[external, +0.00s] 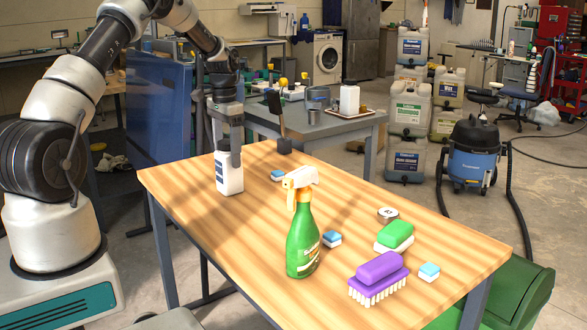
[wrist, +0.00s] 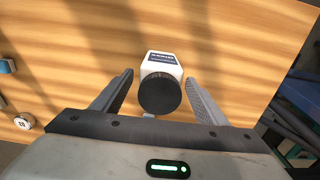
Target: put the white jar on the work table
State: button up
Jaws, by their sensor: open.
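A white jar (external: 230,180) with a dark label stands upright on the wooden table (external: 190,196), near its left edge. In the wrist view the white jar (wrist: 162,66) shows its round black lid facing the camera. My gripper (external: 228,156) is over the jar from above. In the wrist view my gripper (wrist: 158,80) is open, with one finger on each side of the jar and visible gaps between. In the external view a finger hides part of the jar's top.
Behind is a grey table (external: 330,128) with a white bottle (external: 349,100) on a tray.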

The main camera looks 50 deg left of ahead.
notch_tip(320, 180, up, 6)
jog(key=shift+f+p, duration=0.15)
jog(key=shift+p, duration=0.15)
jog(key=shift+d+r, duration=0.15)
jog(key=shift+r, duration=0.05)
jog(key=d+r+t, duration=0.1)
jog(key=d+r, duration=0.7)
jog(key=r, duration=0.1)
jog(key=s+d+r+t, duration=0.1)
jog(key=s+d+r, duration=0.4)
jog(key=d, duration=0.5)
jog(key=s+d+r+t, duration=0.2)
jog(key=s+d+r, duration=0.4)
jog(key=s+d, duration=0.3)
jog(key=shift+d+y, duration=0.3)
jog(key=shift+d, duration=0.1)
jog(key=shift+o, duration=0.2)
jog(key=s+d+f+t, duration=0.1)
jog(key=s+d, duration=0.4)
jog(key=s, duration=0.4)
jog(key=shift+d+f+t, duration=0.3)
jog(key=shift+o, duration=0.2)
jog(key=shift+s+d+f, duration=0.2)
jog(key=shift+s, duration=0.3)
